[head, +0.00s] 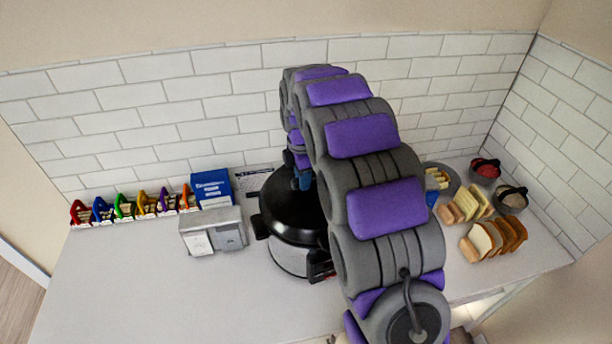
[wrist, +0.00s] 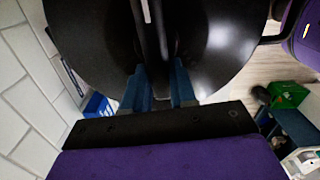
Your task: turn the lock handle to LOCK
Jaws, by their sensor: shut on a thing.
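A pressure cooker with a black domed lid (head: 277,222) and a light grey body (head: 288,260) stands on the counter, partly hidden by my arm. The lid (wrist: 222,40) fills the top of the wrist view. A dark upright handle (wrist: 158,35) with a pale strip crosses the lid's middle. My gripper (wrist: 160,80) has its two blue fingers on either side of this handle and is shut on it. In the head view my gripper (head: 303,180) is over the lid, and the handle is hidden there. I cannot read any LOCK mark.
A grey box (head: 213,231) stands left of the cooker, with a blue box (head: 211,187) behind it. Several coloured clips stand in a row at far left. Bread slices (head: 493,240) and small bowls (head: 486,170) are at right. The front left counter is clear.

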